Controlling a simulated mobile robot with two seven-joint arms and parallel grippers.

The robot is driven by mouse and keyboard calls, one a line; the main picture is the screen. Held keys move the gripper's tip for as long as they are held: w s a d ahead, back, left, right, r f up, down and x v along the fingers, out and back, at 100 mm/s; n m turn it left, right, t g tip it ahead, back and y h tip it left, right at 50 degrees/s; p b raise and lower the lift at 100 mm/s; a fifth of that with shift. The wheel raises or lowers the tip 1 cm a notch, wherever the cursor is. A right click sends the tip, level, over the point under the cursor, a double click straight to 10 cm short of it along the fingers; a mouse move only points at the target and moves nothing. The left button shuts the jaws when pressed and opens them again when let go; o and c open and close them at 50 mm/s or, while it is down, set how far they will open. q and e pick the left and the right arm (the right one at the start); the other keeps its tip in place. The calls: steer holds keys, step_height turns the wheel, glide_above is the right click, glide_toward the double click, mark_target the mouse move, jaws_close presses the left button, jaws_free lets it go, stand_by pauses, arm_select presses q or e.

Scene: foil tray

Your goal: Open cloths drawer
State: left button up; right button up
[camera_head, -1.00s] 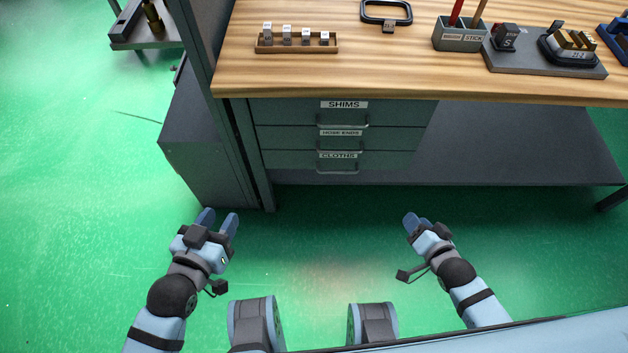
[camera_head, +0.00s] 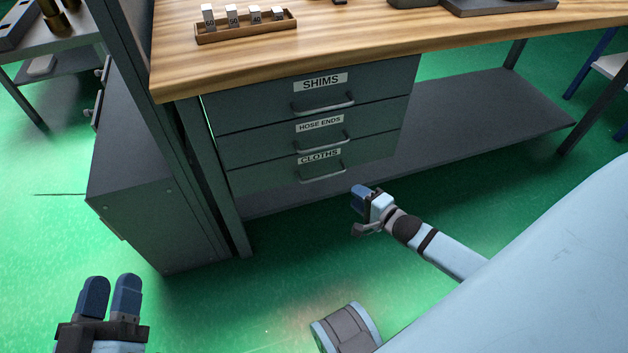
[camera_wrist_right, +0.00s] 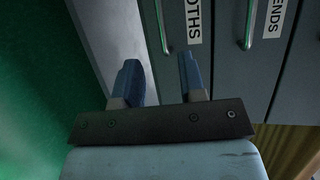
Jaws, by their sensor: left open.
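The cloths drawer (camera_head: 270,176) is the lowest of three grey drawers under the workbench, and it is shut. Its bar handle (camera_head: 323,175) sits below the CLOTHS label. The handle also shows in the right wrist view (camera_wrist_right: 162,28), just beyond the fingers. My right gripper (camera_head: 359,196) is below and right of this handle in the head view, apart from it. In the right wrist view its two blue fingers (camera_wrist_right: 160,80) are spread with nothing between them. My left gripper (camera_head: 109,292) is open and empty at the lower left, far from the drawers.
The shims drawer (camera_head: 260,103) and hose ends drawer (camera_head: 265,143) are shut above. A grey cabinet (camera_head: 145,215) and a bench leg (camera_head: 215,190) stand left of the drawers. A low shelf (camera_head: 480,125) runs right under the bench. The green floor in front is clear.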

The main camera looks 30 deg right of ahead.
mark_target(326, 175)
steer(key=b+x, duration=0.5)
steer(key=x, duration=0.8)
steer(key=shift+w, duration=0.15)
arm_select(q)
step_height(326, 175, down, 7)
steer(key=m+g, duration=0.1)
steer(key=g, duration=0.1)
steer(key=shift+d+g, duration=0.25)
steer(key=shift+g, duration=0.15)
steer(key=shift+w, duration=0.1)
arm_select(e)
jaws_close()
